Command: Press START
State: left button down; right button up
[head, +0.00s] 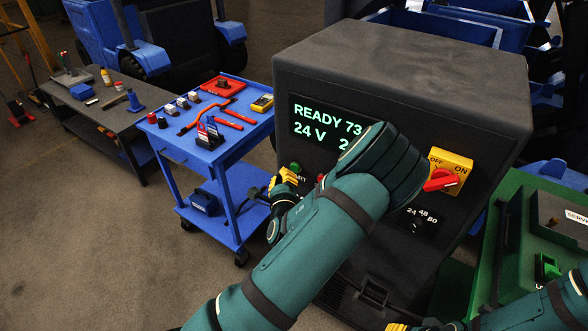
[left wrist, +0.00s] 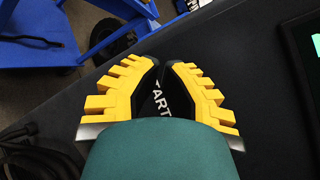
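The green START button (head: 295,167) is on the left of the dark machine's (head: 400,75) front panel. Only the end of its label shows beside my gripper. My left gripper (head: 283,181) is in front of the panel, just left of and below the button. In the left wrist view its yellow fingers (left wrist: 163,68) come together at the tips with nothing held, and label letters show between them. The button itself is hidden there, and I cannot tell whether the gripper touches anything. My right gripper (head: 402,327) is mostly cut off at the bottom edge.
The display (head: 325,130) reads READY 73 and 24 V, partly hidden by my left arm. A red switch (head: 440,179) on a yellow plate and a dial (head: 416,227) are right of it. A blue cart (head: 175,150) with tools stands left; green equipment (head: 520,235) is right.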

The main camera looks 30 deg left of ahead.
pick_arm(q)
jog(key=shift+w, duration=0.15)
jog(key=shift+w, duration=0.3)
jog(key=shift+w+d, duration=0.1)
jog(key=shift+w, duration=0.45)
dwell(1.1)
jog(key=shift+s, duration=1)
jog(key=shift+s+a, duration=0.15)
jog(key=shift+s, duration=1.1)
jog(key=shift+s+a, duration=0.1)
jog(key=shift+s, duration=1.15)
